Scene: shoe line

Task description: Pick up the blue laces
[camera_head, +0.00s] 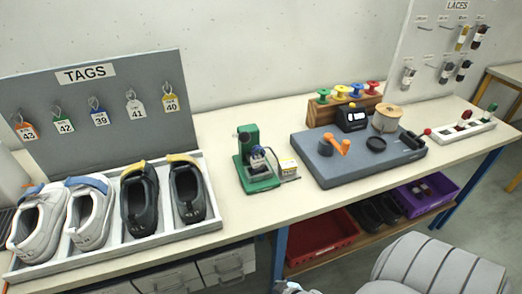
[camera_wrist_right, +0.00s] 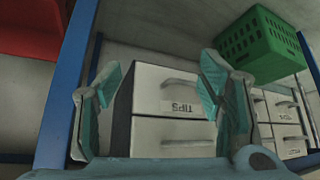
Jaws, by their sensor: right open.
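The laces board (camera_head: 425,50) stands at the back right with several small lace bundles on pegs. A yellow bundle (camera_head: 462,38) and a dark reddish-brown bundle (camera_head: 478,36) hang in the upper row. A pale bundle (camera_head: 408,76) and two dark bundles, one of them here (camera_head: 446,72), hang lower. They are too small to tell which is blue. My right gripper (camera_wrist_right: 160,80) is open and empty, with drawers beyond its fingers in the right wrist view. It is below the benchtop, far from the laces. My left gripper is not in view.
A grey mat (camera_head: 325,172) with tools, a green press (camera_head: 258,175) and a shoe tray (camera_head: 130,252) stand on the bench. A rack (camera_head: 462,136) stands before the laces board. Below are drawers (camera_head: 228,262), a blue leg (camera_head: 280,255) and a red bin (camera_head: 325,240).

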